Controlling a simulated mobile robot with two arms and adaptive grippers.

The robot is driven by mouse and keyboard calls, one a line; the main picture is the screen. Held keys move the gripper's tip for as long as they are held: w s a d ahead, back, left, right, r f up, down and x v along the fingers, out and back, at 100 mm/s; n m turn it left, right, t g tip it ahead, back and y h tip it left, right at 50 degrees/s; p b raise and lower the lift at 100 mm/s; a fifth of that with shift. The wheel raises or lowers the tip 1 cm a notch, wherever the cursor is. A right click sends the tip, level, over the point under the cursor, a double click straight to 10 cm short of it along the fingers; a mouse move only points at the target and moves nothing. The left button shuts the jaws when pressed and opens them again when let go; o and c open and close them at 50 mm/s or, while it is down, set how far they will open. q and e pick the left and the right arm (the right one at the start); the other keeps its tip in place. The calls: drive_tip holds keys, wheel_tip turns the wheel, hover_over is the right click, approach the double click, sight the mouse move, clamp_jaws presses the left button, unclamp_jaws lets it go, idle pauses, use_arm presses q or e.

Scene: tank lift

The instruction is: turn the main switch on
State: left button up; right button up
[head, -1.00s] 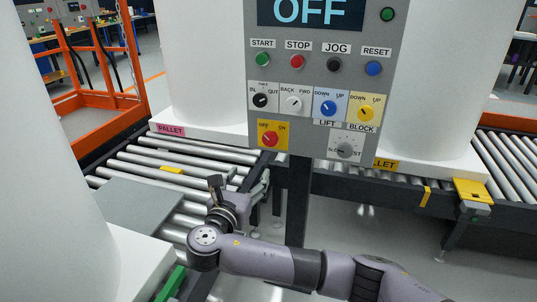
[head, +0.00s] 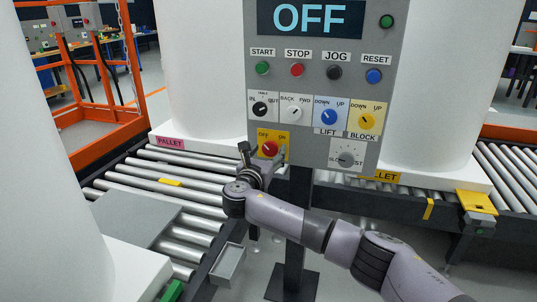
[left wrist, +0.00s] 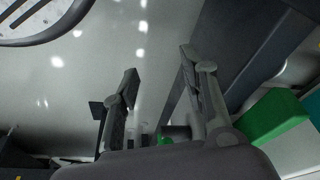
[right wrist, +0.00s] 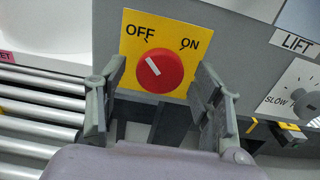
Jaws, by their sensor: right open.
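The main switch is a red knob (head: 270,148) on a yellow plate marked OFF and ON, at the lower left of the grey control panel (head: 312,102). In the right wrist view the red knob (right wrist: 160,70) has its white mark pointing up-left, toward OFF. My right gripper (head: 262,153) is open, its two fingers on either side of the knob's lower part; I cannot tell whether they touch it. The panel display (head: 310,18) reads OFF. My left gripper (left wrist: 158,95) shows only in the left wrist view, open and empty above the floor.
Other knobs and buttons sit close by on the panel, including the grey speed knob (head: 346,159). Roller conveyors (head: 150,175) run behind and left of the panel. Large white tanks (head: 205,70) stand around. An orange frame (head: 110,110) is at the left.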

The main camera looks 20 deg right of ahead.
use_arm(q)
drive_tip(key=shift+r, duration=0.3)
use_arm(e)
drive_tip(key=shift+w+d, duration=0.2)
drive_tip(key=shift+w, duration=0.15)
drive_tip(key=c, duration=1.2)
